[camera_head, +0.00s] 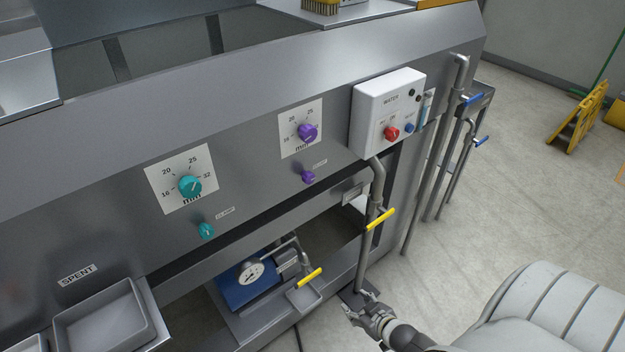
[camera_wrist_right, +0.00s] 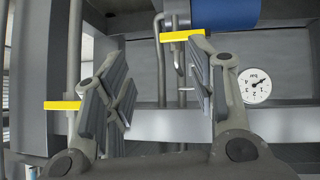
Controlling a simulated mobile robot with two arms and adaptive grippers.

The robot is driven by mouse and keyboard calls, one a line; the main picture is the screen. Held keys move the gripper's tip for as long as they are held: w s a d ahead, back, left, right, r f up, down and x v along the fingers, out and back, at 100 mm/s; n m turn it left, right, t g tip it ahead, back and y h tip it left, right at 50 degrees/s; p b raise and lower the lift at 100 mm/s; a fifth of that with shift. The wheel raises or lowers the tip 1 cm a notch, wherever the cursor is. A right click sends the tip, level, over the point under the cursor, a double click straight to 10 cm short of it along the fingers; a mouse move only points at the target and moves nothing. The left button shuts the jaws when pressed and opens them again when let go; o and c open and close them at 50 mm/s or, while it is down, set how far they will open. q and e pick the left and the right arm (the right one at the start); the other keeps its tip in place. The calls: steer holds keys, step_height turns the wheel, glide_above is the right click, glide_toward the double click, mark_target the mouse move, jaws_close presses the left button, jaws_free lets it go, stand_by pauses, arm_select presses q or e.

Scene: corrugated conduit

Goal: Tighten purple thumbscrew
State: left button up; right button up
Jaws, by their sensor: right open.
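The small purple thumbscrew (camera_head: 308,177) sits on the slanted grey panel, below a larger purple dial (camera_head: 308,133) on a white scale plate. A small label is beside it. My right gripper (camera_head: 362,300) is low in front of the machine, below and to the right of the thumbscrew and well apart from it. In the right wrist view its fingers (camera_wrist_right: 160,95) are spread, with nothing between the pads. The thumbscrew does not show in the right wrist view. My left gripper is not in view.
A teal dial (camera_head: 190,186) and teal thumbscrew (camera_head: 206,230) are on the panel to the left. A white water box (camera_head: 388,110) is to the right. A pipe with a yellow lever (camera_head: 381,219) stands near my right gripper. A pressure gauge (camera_wrist_right: 256,85) is on the lower shelf.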

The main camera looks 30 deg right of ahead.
steer(key=w+d+r+t, duration=0.15)
steer(key=w+r, duration=0.25)
steer(key=r, duration=0.4)
steer(key=w+d+r+t, duration=0.1)
steer(key=w+r+t, duration=0.2)
steer(key=w+r, duration=0.3)
steer(key=n+t+y, duration=0.2)
steer(key=t+y, duration=0.1)
steer(key=t, duration=0.1)
glide_toward(311, 180)
steer(key=shift+g, duration=0.25)
steer(key=w, duration=0.2)
steer(key=w+p, duration=0.1)
steer(key=w, duration=0.2)
steer(key=w+p, duration=0.1)
steer(key=w, duration=0.1)
steer(key=shift+w+a+r, duration=0.3)
steer(key=shift+a+r, duration=0.1)
steer(key=shift+w+a+f, duration=0.1)
steer(key=shift+w, duration=0.85)
steer(key=c, duration=1.1)
steer(key=shift+o, duration=0.2)
